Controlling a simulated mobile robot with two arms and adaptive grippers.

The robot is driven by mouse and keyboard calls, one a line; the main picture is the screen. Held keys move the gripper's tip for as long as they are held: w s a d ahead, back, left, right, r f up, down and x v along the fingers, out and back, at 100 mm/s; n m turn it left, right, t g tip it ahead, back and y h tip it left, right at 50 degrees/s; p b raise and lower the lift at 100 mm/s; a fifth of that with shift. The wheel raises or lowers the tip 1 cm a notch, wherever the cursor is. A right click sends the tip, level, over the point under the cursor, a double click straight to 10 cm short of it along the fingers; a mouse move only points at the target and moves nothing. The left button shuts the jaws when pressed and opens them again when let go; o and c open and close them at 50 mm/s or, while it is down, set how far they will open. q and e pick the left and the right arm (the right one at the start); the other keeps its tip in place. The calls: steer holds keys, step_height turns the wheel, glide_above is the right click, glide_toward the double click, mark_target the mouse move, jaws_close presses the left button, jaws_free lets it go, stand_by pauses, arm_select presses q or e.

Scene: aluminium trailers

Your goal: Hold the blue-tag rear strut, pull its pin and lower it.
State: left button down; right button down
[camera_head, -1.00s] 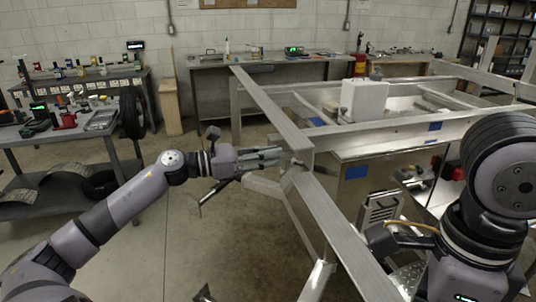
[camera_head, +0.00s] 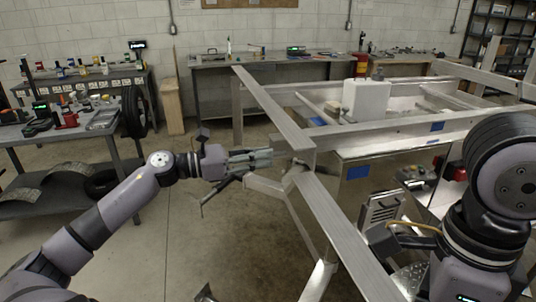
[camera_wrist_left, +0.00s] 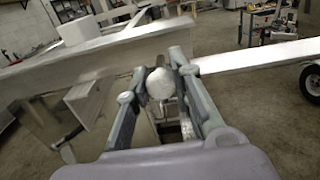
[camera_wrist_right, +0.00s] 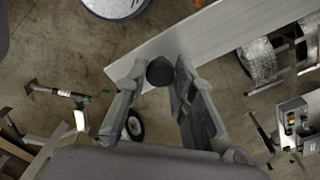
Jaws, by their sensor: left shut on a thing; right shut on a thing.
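My left gripper (camera_head: 270,158) reaches in from the left to the near corner of the aluminium trailer frame (camera_head: 265,105). In the left wrist view its fingers (camera_wrist_left: 163,82) are shut around a pale round-ended piece (camera_wrist_left: 160,85). My right gripper is hidden in the head view. In the right wrist view its fingertips (camera_wrist_right: 160,78) are shut on a dark round knob (camera_wrist_right: 160,71) in front of a flat grey beam (camera_wrist_right: 230,30). Blue tags show on the trailer, one on the near panel (camera_head: 357,172). I cannot tell which strut carries a blue tag.
A slanted aluminium leg (camera_head: 300,222) hangs below the near frame corner. A grey cart with tools (camera_head: 110,125) and a tyre (camera_head: 133,112) stand at left. A workbench (camera_head: 225,62) runs along the back wall. The concrete floor between cart and trailer is mostly clear.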

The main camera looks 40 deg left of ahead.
arm_select(q)
steer(key=shift+s+a, duration=0.15)
steer(key=shift+s, duration=0.1)
steer(key=c, duration=1.9)
jaws_free()
steer(key=o, duration=0.3)
steer(key=shift+s+a, duration=0.15)
steer(key=shift+s, duration=0.1)
steer(key=shift+o, duration=1)
steer(key=shift+w, duration=0.1)
steer(key=v, duration=1.2)
